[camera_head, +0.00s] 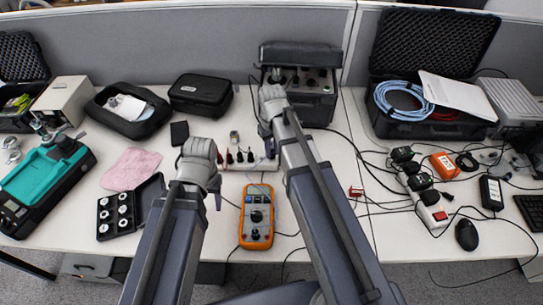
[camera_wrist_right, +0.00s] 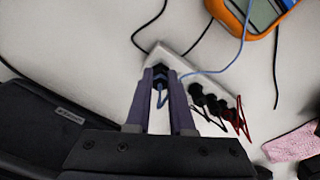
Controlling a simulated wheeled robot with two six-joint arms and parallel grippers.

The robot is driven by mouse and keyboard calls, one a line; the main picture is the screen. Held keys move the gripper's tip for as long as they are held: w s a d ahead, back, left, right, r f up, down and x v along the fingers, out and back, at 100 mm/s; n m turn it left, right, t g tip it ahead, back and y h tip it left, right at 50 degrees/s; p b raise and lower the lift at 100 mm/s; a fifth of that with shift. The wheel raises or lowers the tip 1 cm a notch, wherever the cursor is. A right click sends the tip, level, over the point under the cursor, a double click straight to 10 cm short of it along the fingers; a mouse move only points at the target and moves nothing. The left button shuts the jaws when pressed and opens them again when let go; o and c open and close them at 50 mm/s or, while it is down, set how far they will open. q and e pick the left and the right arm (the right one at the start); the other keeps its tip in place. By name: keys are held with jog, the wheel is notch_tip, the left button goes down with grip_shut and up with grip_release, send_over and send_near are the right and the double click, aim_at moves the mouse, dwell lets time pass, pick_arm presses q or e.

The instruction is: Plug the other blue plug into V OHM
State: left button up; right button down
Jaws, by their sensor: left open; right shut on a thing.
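The orange multimeter (camera_head: 257,215) with a dark dial lies in the middle of the table; its edge shows in the wrist view (camera_wrist_right: 284,8). A white strip (camera_head: 250,163) behind it holds several black and red plugs. My right gripper (camera_wrist_right: 160,80) is shut on a blue plug (camera_wrist_right: 161,86) at one end of the strip. The fingers largely hide the plug, and I cannot tell if it is clear of the strip. A blue lead (camera_wrist_right: 229,65) runs from there toward the multimeter. My left gripper (camera_head: 217,190) is open and empty, left of the multimeter. The V OHM socket is too small to read.
A pink cloth (camera_head: 130,168) and a black tray of white round parts (camera_head: 115,213) lie to the left. Black cases (camera_head: 201,93) stand at the back. A power strip (camera_head: 424,205) and loose cables lie to the right. Bare table lies around the multimeter.

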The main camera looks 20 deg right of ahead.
aim_at(272, 151)
pick_arm(q)
jog(key=shift+r, duration=0.25)
pick_arm(e)
jog(key=shift+r, duration=0.2)
jog(key=shift+r+p, duration=1.75)
jog(key=shift+p, duration=0.2)
pick_arm(q)
notch_tip(272, 151, up, 3)
jog(key=shift+r, duration=0.2)
pick_arm(e)
jog(key=shift+s, duration=0.1)
